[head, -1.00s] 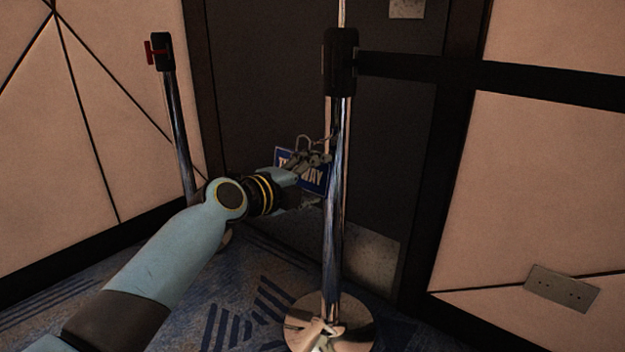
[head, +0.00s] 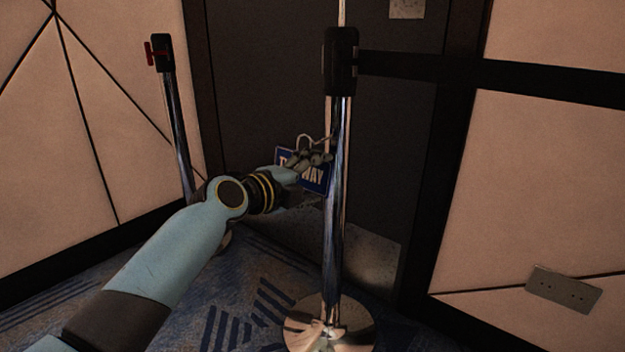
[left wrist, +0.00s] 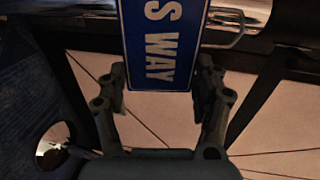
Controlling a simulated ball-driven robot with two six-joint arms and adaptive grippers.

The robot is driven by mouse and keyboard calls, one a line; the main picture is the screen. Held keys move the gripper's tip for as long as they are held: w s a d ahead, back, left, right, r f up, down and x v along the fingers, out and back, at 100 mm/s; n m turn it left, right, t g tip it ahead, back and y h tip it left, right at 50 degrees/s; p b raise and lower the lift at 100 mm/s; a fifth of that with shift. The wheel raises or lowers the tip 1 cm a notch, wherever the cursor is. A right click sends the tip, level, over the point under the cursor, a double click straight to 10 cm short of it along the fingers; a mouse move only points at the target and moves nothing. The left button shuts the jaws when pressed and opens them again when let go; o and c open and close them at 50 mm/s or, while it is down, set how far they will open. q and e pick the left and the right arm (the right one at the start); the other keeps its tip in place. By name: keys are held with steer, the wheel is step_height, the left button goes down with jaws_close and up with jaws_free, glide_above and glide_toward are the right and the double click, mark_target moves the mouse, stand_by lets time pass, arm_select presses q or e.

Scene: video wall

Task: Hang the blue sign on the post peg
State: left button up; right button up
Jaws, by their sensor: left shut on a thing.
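The blue sign (head: 314,180) with white lettering and a wire loop on top is beside the left side of the chrome post (head: 334,220). My left gripper (head: 316,160) is shut on the sign, its fingers covering part of the lettering. In the left wrist view the sign (left wrist: 160,45) reads "S WAY" between the two fingers, and the wire loop (left wrist: 229,24) shows near the post. A small peg (head: 333,138) seems to stick out at the post's left side, but I cannot tell whether the loop is around it. My right gripper is out of view.
The post stands on a round chrome base (head: 328,328) and has a black belt (head: 440,68) running right from its head. A second post (head: 176,120) stands at the left. Dark door behind, panelled walls at both sides, patterned carpet below.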

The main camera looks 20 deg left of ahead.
mark_target(319, 174)
arm_select(q)
steer(key=shift+r+b+x, duration=0.15)
steer(key=shift+b+x, duration=0.3)
steer(key=shift+x, duration=0.3)
steer(key=shift+r+b+x, duration=0.15)
steer(key=shift+b+x, duration=0.3)
steer(key=shift+x, duration=0.25)
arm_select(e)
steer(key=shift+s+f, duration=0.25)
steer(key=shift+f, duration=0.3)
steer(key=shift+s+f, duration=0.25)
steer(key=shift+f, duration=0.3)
arm_select(q)
steer(key=shift+w, duration=0.1)
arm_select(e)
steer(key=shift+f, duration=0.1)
arm_select(q)
steer(key=shift+w+d+f+b, duration=0.15)
steer(key=shift+w+f+b, duration=0.35)
steer(key=shift+b, duration=0.35)
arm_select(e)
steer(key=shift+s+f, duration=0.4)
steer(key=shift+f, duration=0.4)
arm_select(q)
steer(key=shift+s, duration=0.1)
steer(key=shift+f, duration=0.1)
